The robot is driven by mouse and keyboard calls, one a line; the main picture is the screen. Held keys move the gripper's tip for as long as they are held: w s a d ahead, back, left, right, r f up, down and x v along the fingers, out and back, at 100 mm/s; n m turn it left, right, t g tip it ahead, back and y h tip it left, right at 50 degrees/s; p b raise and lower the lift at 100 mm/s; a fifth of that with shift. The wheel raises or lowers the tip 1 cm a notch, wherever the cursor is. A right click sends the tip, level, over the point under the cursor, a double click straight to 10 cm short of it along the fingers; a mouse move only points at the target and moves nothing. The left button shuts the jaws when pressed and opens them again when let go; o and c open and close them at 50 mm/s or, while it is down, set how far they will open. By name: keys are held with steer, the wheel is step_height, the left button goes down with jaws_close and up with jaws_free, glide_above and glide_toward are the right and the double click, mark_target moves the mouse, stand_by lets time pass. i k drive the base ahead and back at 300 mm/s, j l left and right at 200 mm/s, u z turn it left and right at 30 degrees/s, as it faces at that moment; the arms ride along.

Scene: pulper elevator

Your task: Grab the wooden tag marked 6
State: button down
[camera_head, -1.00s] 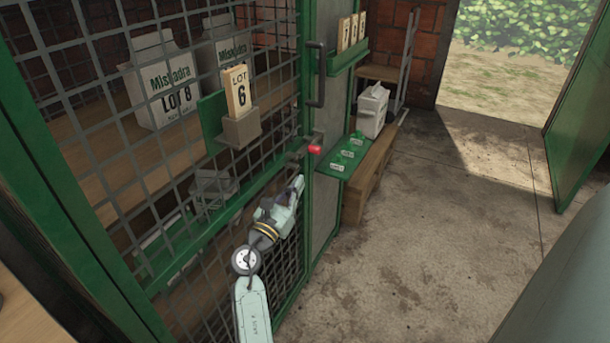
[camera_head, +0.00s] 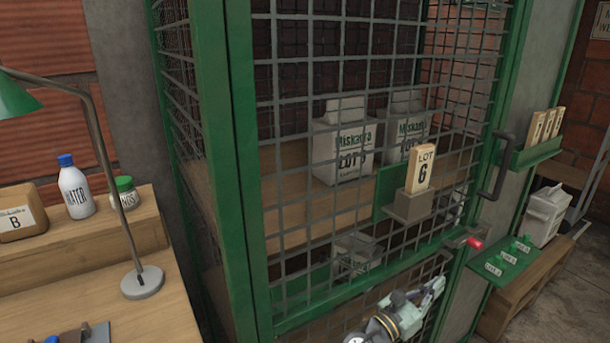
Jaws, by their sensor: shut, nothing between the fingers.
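The wooden tag marked 6 (camera_head: 421,168) stands upright in a small grey-brown holder (camera_head: 411,205) on the front of the green mesh cage door. Its face reads LOT 6. My gripper (camera_head: 440,285) is low in front of the mesh, below and slightly right of the tag, apart from it. It is shut and empty, pointing up and to the right. The rest of my arm runs out of the bottom of the view.
A red-tipped latch (camera_head: 474,243) and a door handle (camera_head: 497,165) stick out at the cage's right. A green shelf with small labelled pieces (camera_head: 508,258) and a rack of wooden tags (camera_head: 530,150) are further right. A desk with a lamp (camera_head: 142,282) stands at the left.

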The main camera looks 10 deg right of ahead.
mark_target(421, 161)
steer(key=k, duration=1)
